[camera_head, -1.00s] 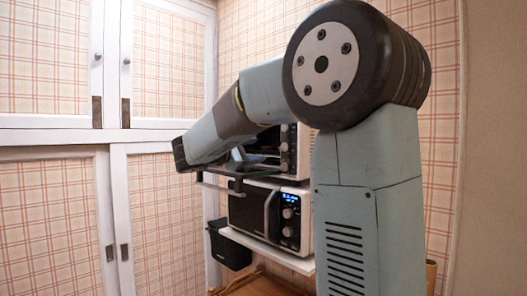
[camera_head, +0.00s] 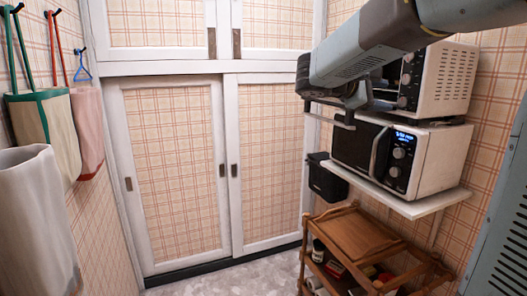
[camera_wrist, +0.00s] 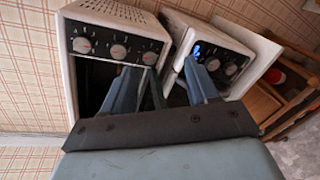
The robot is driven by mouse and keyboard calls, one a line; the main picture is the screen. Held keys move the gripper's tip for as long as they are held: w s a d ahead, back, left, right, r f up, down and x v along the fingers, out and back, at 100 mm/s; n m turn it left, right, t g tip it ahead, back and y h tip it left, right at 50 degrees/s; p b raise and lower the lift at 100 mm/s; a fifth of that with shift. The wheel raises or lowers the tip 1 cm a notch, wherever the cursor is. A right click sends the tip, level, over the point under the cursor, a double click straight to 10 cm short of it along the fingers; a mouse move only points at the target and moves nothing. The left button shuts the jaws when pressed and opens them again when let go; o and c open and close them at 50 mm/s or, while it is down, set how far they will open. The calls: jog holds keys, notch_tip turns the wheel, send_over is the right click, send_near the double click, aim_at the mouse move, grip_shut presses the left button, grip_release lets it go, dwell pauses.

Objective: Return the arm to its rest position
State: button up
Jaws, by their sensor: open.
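My arm reaches in from the upper right of the head view, its wrist in front of the upper oven (camera_head: 447,80). In the head view the wrist hides part of the oven's front, and the fingers are hard to make out.
The microwave (camera_head: 425,160) stands on a white wall shelf (camera_head: 432,205), below the oven. A black bin (camera_head: 327,178) is left of the shelf, and a wooden trolley (camera_head: 360,235) stands below. Floor shows at the bottom centre.

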jog(key=s+f+m+g+y, duration=0.1)
jog(key=s+f+m+y, duration=0.3)
jog(key=s+f+y, duration=0.55)
jog(key=s+a+f+m+t+y, duration=0.1)
jog(key=s+a+f+m+y, duration=0.1)
jog(key=s+a+f, duration=0.2)
jog(key=s+a+f+m+y, duration=0.3)
jog(key=s+a+f, duration=0.1)
jog(key=s, duration=0.6)
jog(key=shift+s+a+f+m+t, duration=0.2)
jog(key=shift+s+a+m+t, duration=0.1)
jog(key=shift+s+a+t, duration=0.15)
